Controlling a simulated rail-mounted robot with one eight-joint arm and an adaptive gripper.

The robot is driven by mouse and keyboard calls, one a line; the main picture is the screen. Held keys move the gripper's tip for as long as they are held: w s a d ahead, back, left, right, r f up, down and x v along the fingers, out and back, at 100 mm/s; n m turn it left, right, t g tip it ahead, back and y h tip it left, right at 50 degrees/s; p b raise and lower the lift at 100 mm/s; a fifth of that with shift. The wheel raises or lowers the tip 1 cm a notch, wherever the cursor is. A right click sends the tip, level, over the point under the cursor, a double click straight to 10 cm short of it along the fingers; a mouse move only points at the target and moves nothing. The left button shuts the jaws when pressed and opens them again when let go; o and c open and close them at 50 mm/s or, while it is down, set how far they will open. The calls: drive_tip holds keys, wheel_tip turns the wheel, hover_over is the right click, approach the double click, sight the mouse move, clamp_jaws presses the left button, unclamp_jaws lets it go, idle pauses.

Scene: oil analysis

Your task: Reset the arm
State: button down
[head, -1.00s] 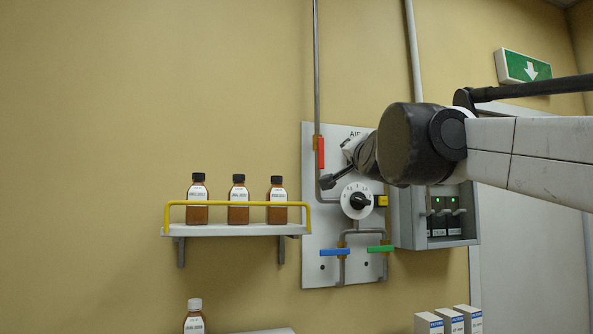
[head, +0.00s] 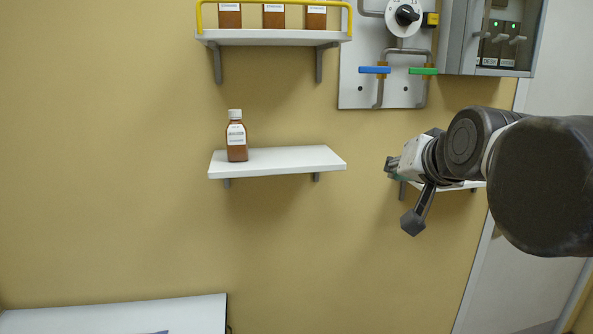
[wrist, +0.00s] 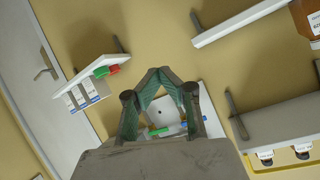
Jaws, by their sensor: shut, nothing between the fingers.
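My gripper (head: 392,168) is in the right half of the head view, below the valve panel (head: 357,88) and in front of a small white shelf. In the wrist view, the two fingers of my gripper (wrist: 159,72) meet at their tips and form an arch. Nothing is held between them. Part of the valve panel (wrist: 160,112) shows behind the fingers. My arm reaches in from the right edge of the head view and hides most of the small shelf (head: 466,185).
A white-capped brown bottle (head: 237,140) stands on the middle shelf (head: 300,160). Several brown bottles stand on the railed shelf (head: 270,37) above. A breaker box (head: 459,40) is at upper right.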

drive_tip(key=s+f+n+g+b, duration=0.1)
drive_tip(key=s+f+g, duration=0.1)
drive_tip(key=s+f, duration=0.3)
drive_tip(key=s+d+f+n+g+b, duration=0.1)
drive_tip(key=s+f, duration=0.5)
drive_tip(key=f, duration=0.7)
drive_tip(key=s+f+n+g+b, duration=0.1)
drive_tip(key=s+f+g, duration=0.1)
drive_tip(key=s+f, duration=0.4)
wheel_tip(320, 180, down, 4)
drive_tip(key=shift+d+f+g+h+b, duration=0.1)
drive_tip(key=shift+d+g+h+b, duration=0.2)
drive_tip(key=shift+h+b, duration=0.1)
drive_tip(key=shift+s, duration=0.1)
